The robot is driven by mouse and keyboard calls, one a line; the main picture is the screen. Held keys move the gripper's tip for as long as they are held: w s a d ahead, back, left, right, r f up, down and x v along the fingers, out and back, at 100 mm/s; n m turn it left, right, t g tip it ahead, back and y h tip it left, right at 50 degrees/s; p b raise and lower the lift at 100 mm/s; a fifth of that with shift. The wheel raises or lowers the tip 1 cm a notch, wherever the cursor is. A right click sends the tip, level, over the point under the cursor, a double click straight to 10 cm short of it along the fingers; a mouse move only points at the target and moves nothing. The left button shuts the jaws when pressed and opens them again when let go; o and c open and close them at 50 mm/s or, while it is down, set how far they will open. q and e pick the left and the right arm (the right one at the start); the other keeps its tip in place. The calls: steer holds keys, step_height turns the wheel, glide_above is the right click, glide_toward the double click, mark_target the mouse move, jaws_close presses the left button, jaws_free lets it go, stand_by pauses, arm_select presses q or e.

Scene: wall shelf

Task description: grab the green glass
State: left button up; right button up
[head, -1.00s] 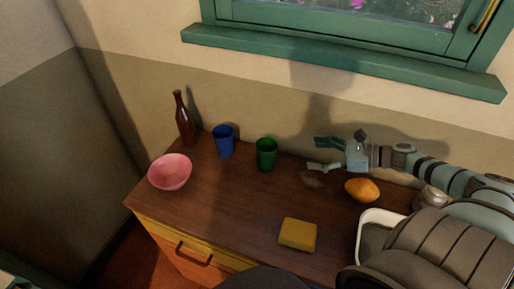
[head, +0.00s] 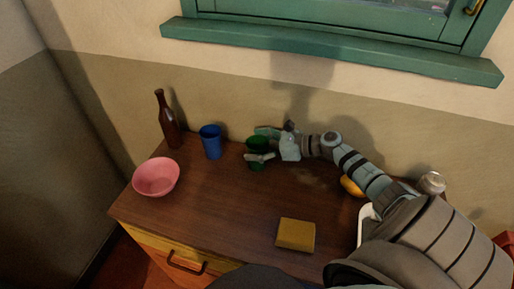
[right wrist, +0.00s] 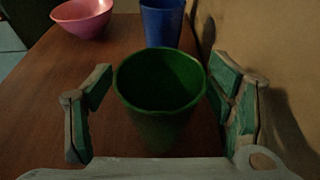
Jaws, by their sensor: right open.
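The green glass (head: 257,163) stands upright on the wooden dresser top, close to the wall. My right gripper (head: 262,145) is around it, with one finger on the wall side and one on the near side. In the right wrist view the green glass (right wrist: 160,100) sits between the two open fingers of my right gripper (right wrist: 162,105). Gaps show on both sides of the glass. In the head view the fingers hide part of the glass. My left gripper is not in view.
A blue glass (head: 211,142) stands to the left of the green one, with a brown bottle (head: 169,120) and a pink bowl (head: 156,177) beyond. A yellow block (head: 296,235) lies near the front edge. An orange fruit (head: 350,186) is partly behind my right arm.

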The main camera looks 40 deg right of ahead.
steer(key=c, duration=1.2)
